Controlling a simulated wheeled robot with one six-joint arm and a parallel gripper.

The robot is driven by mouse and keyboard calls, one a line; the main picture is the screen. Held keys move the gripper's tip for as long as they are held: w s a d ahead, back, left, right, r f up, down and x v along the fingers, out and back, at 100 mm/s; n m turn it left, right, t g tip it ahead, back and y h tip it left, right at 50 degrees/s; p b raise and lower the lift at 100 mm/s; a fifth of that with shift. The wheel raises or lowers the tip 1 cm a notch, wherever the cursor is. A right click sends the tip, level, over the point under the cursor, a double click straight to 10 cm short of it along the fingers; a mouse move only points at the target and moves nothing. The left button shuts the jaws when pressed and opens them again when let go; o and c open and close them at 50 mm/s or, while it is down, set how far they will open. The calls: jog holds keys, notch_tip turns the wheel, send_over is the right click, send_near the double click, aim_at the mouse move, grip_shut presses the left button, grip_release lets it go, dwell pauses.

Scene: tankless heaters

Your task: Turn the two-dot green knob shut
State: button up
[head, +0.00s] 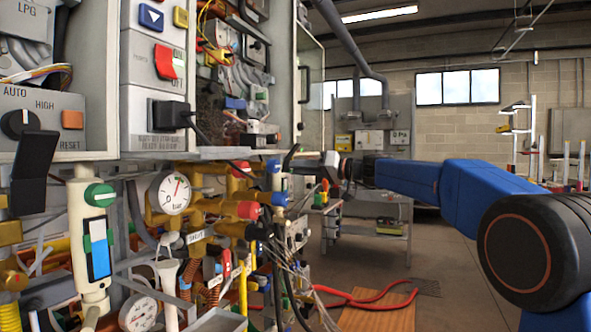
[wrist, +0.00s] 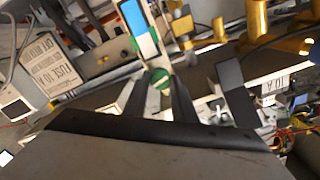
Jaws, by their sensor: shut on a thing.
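In the wrist view a round green knob (wrist: 160,78) with a pale bar across its face sits between the dark fingertips of my gripper (wrist: 158,88). The fingers are shut on it, one on each side. A white body with blue and green bands (wrist: 142,35) rises just beyond the knob. In the head view my gripper (head: 292,158) is at the far end of the pipework, and the knob it holds is hidden there. Another green knob (head: 100,194) with a pale bar shows on a nearer white flow meter (head: 95,240), away from my gripper. I cannot make out dots on either knob.
Yellow pipes, valves and a pressure gauge (head: 171,193) crowd the space under the grey heater boxes (head: 155,70). A black bar (wrist: 236,92) stands right of my fingers in the wrist view. Open floor (head: 450,240) lies to the right.

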jog(key=shift+m, duration=1.2)
jog(key=o, duration=1)
jog(key=shift+o, duration=0.2)
jog(key=v, duration=1.7)
jog(key=shift+d, duration=0.25)
jog(key=shift+s, duration=0.1)
